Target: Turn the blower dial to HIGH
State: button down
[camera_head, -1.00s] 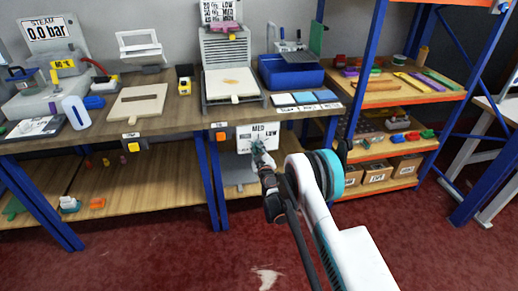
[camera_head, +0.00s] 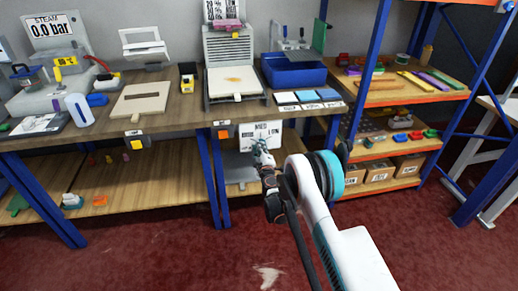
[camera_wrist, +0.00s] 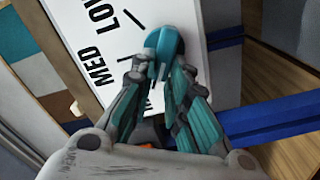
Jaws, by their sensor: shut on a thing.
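The blower's white dial panel (camera_head: 252,136) hangs under the front of the workbench in the head view, with MED and LOW lettering partly readable. In the wrist view the panel (camera_wrist: 105,40) shows LOW and MED with black tick lines; other lettering is hidden behind my gripper. The teal dial knob (camera_wrist: 172,48) stands on the panel. My gripper (camera_wrist: 158,72) is shut on the knob, with its fingers on either side of it. In the head view my gripper (camera_head: 262,155) is in front of the panel, and the knob cannot be made out there.
The workbench (camera_head: 185,118) edge lies above my gripper, with a blue leg (camera_head: 213,180) to the left. A blue tray (camera_head: 292,72) and sample cards stand on top. A blue-framed shelf (camera_head: 385,95) stands right. Red floor in front is open.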

jog(key=c, duration=1.6)
grip_release()
jog(key=shift+s, duration=0.1)
jog(key=shift+o, duration=0.2)
jog(key=v, duration=0.7)
jog(key=shift+s, duration=0.25)
